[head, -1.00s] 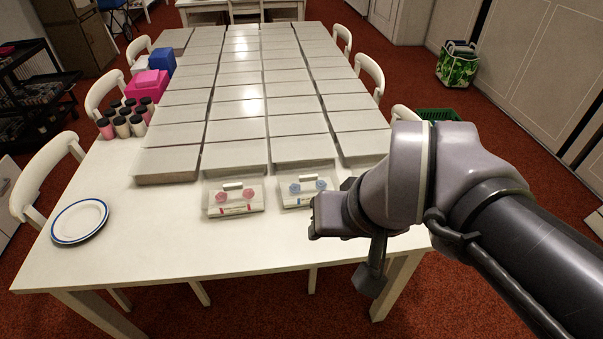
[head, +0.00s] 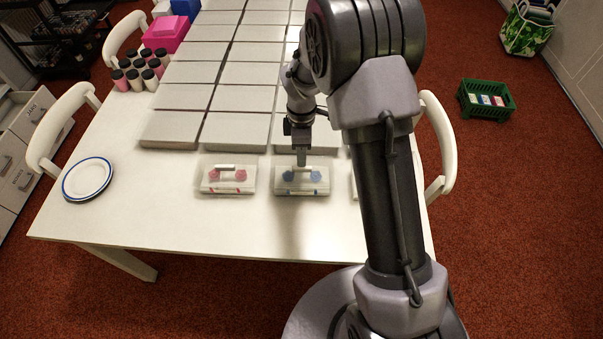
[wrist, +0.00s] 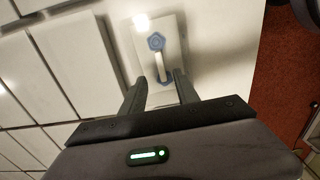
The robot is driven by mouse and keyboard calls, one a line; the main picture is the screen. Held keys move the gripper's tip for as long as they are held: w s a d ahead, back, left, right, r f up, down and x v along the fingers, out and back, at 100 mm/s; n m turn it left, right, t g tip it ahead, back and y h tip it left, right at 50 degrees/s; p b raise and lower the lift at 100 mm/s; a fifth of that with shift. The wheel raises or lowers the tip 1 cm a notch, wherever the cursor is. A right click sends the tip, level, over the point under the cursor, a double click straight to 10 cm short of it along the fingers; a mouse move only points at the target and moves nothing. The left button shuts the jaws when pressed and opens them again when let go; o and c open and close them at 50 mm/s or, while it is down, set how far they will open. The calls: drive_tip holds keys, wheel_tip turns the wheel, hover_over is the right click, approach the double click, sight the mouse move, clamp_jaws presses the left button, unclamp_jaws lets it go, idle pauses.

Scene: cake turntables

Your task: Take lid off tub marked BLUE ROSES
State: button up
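The tub with blue roses (head: 290,186) stands near the front edge of the white table, with a clear lid and a white handle (wrist: 158,62) on top. Blue flower shapes show under the lid; its label is too small to read. My gripper (head: 301,163) points down just above this tub. In the wrist view my gripper (wrist: 160,78) has its two fingers apart, on either side of the handle's line. The lid sits on the tub. I cannot tell whether the fingers touch the handle.
A similar tub with red roses (head: 228,186) stands to the left. Another pale tub (head: 354,187) is partly hidden behind my arm. Flat grey boxes (head: 235,131) fill the table behind. A plate (head: 88,179) lies at left. A green crate (head: 486,100) is on the floor at right.

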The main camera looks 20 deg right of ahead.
sight(302, 170)
wheel_tip(302, 170, down, 6)
drive_tip(key=b, duration=0.2)
drive_tip(key=shift+s+b, duration=0.15)
drive_tip(key=shift+b, duration=0.25)
drive_tip(key=shift+r, duration=0.15)
clamp_jaws()
